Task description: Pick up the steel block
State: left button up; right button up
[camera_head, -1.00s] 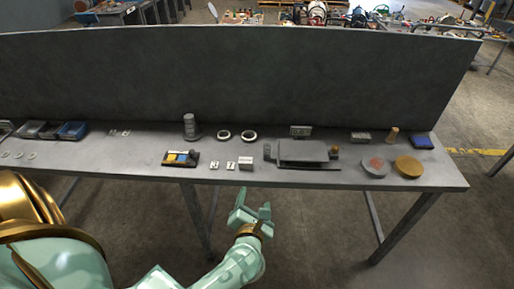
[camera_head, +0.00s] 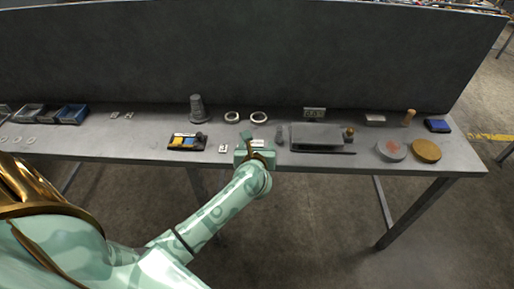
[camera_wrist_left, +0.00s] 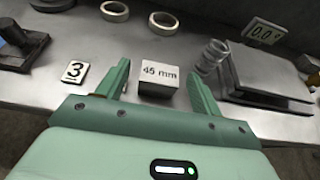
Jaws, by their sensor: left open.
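The steel block (camera_wrist_left: 158,86) is a small grey block with a white top face marked "45 mm". It sits on the grey bench near its front edge. In the left wrist view my left gripper (camera_wrist_left: 158,74) is open, with one finger on each side of the block and gaps visible between. In the head view the gripper (camera_head: 256,147) is at the bench's front edge and partly covers the block, whose white top (camera_head: 258,143) shows. My right gripper is not in view.
A "3" card (camera_wrist_left: 74,72) lies left of the fingers. A clear coiled cylinder (camera_wrist_left: 212,57) and a flat grey plate stack (camera_wrist_left: 262,72) stand close on the right. Two pale rings (camera_head: 259,117) lie behind. A tray with coloured pieces (camera_head: 187,142) is further left; a tall panel backs the bench.

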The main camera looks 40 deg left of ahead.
aim_at(257, 144)
pick_arm(q)
jog(key=b+x, duration=0.1)
jog(key=x, duration=0.2)
jog(key=shift+w+a+f, duration=0.1)
jog(key=shift+w+a, duration=0.1)
jog(key=c, duration=1.3)
jog(key=shift+r, duration=0.2)
